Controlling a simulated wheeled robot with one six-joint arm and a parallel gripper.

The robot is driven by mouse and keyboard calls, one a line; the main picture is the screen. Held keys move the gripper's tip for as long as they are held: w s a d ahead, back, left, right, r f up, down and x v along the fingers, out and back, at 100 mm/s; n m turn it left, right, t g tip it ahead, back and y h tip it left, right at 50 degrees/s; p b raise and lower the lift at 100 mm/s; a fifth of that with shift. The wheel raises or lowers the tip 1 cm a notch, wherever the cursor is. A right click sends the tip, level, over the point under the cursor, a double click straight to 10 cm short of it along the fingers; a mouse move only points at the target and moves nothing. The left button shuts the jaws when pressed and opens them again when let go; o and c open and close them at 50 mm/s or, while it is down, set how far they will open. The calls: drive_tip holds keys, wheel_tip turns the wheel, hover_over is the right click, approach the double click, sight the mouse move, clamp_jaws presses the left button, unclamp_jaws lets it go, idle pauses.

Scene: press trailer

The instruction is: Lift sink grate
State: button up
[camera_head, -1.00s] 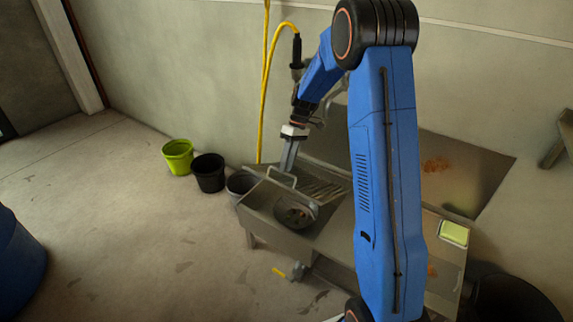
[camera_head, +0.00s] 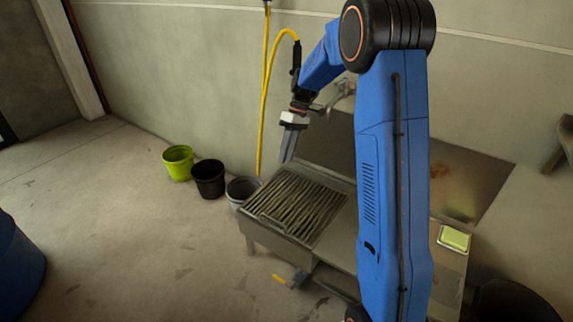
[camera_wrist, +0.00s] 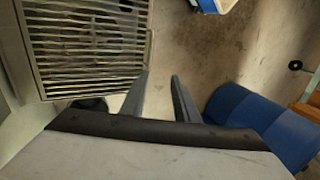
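The sink grate (camera_head: 296,205), a dark frame of metal slats, lies flat over the basin of the metal sink (camera_head: 270,238). A loop handle shows faintly at its front left edge. In the wrist view the grate (camera_wrist: 90,45) fills the upper left. My gripper (camera_head: 288,158) points down above the grate's back left corner, apart from it. In the wrist view my gripper's two fingers (camera_wrist: 159,76) are spread with bare floor between them, to the right of the grate.
Green (camera_head: 178,163), black (camera_head: 208,179) and grey (camera_head: 241,188) buckets stand along the wall left of the sink. A yellow hose (camera_head: 265,90) hangs behind my gripper. A yellow-green sponge (camera_head: 454,238) sits at the sink's right. A blue barrel (camera_head: 15,262) stands far left.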

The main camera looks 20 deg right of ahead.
wheel_tip(320, 180, up, 3)
drive_tip(key=shift+f, duration=0.2)
idle(0.4)
drive_tip(key=s+a+r+m+t+h, duration=0.1)
drive_tip(key=s+r+m+t, duration=0.1)
drive_tip(key=s+r, duration=0.5)
drive_tip(key=s+r+m+t+h, duration=0.1)
drive_tip(key=s+r, duration=0.3)
drive_tip(key=s, duration=0.7)
drive_tip(key=s+f+m+t+h, duration=0.1)
drive_tip(key=s+m+t, duration=0.3)
drive_tip(key=s, duration=1.6)
drive_tip(key=shift+s+d+f+t+h, duration=0.15)
drive_tip(key=shift+d+f+t+h, duration=0.25)
drive_tip(key=shift+h, duration=0.3)
drive_tip(key=shift+s+f, duration=0.15)
drive_tip(key=shift+s, duration=0.1)
drive_tip(key=shift+c, duration=0.7)
drive_tip(key=shift+s+f, duration=0.1)
clamp_jaws()
